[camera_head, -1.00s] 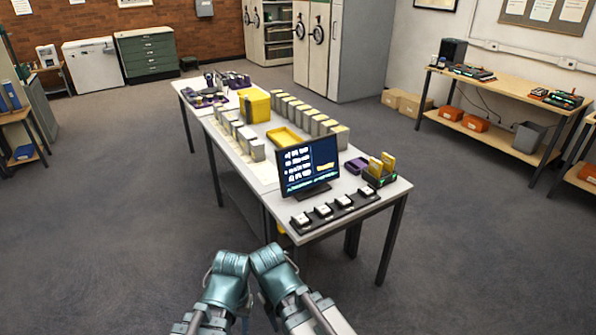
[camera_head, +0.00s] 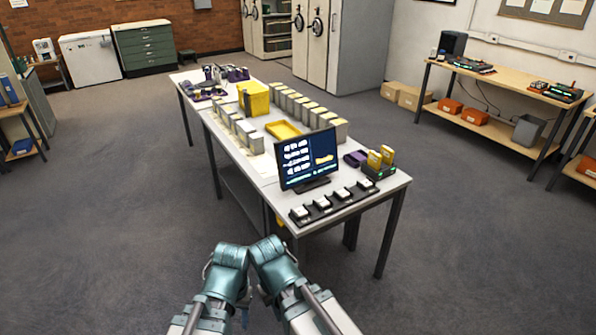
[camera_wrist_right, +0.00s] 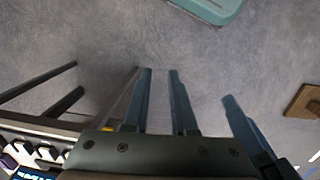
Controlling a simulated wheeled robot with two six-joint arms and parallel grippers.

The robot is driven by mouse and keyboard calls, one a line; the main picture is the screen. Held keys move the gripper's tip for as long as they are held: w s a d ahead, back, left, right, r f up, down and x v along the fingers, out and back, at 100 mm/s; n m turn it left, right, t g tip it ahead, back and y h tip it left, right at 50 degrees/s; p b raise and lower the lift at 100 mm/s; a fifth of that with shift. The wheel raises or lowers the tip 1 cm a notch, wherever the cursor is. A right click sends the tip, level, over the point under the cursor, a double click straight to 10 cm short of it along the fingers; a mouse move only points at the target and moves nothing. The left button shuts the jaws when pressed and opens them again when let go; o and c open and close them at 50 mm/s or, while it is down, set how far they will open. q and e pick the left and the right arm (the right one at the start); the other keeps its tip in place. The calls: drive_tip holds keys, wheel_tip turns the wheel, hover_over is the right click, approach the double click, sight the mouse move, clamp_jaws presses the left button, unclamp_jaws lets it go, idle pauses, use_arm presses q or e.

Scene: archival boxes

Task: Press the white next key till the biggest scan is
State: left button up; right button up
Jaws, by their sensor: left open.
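A black monitor (camera_head: 307,160) stands on the near end of the long table. Its lit screen shows rows of small white marks and a yellow patch, too small to read. A dark strip (camera_head: 333,205) in front of it carries several white keys (camera_head: 342,194); I cannot tell which is the next key. My left gripper (camera_head: 246,312) is low in the head view, short of the table, open and mostly hidden by my arms. My right gripper (camera_wrist_right: 161,72) shows in its wrist view with its fingers apart and nothing between them, over floor.
The long table (camera_head: 390,195) also bears a yellow tray (camera_head: 283,130), grey boxes, a yellow bin (camera_head: 254,98) and a purple holder (camera_head: 356,158). A green-lit stand with yellow pieces (camera_head: 379,163) is right of the monitor. Floor around the table is clear.

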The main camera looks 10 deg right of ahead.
clamp_jaws()
idle(1.4)
